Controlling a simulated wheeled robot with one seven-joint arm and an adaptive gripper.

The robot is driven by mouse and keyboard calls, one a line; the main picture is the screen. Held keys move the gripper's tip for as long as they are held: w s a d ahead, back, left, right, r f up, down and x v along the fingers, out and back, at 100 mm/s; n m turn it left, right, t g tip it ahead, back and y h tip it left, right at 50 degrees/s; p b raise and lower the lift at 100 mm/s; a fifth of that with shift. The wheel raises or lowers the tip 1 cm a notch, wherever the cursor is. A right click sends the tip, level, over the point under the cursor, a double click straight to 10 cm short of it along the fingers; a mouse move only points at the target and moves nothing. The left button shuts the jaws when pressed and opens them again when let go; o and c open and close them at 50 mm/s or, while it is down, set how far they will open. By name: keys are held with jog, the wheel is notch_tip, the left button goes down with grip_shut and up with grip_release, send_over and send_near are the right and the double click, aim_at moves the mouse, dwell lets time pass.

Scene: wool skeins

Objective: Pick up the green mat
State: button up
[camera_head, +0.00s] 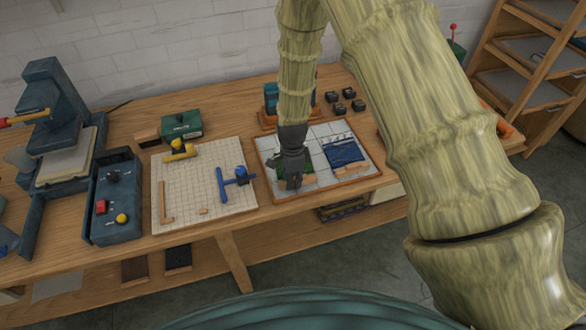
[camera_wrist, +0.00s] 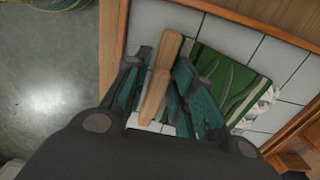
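The green mat (camera_wrist: 228,82) lies on white tiles in a wood-framed tray (camera_head: 326,189). In the wrist view it is to the right of my gripper (camera_wrist: 160,68), partly hidden by the right finger. Curved lines mark its surface. In the head view only small green parts (camera_head: 307,170) show around my gripper (camera_head: 292,184), which points down over the tray's left part. A light wooden bar (camera_wrist: 160,78) lies between the two fingers, along the mat's left side. The fingers stand apart; whether they touch the bar is unclear.
A dark blue mat (camera_head: 344,154) lies on the tray's right part. A gridded board (camera_head: 207,203) with blue and yellow tools is to the left. A green box (camera_head: 182,125) and small black blocks (camera_head: 339,108) stand behind. The tray's wooden rim (camera_wrist: 118,45) is close beside my left finger.

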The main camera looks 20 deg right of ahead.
grip_shut()
jog(key=shift+r, duration=0.1)
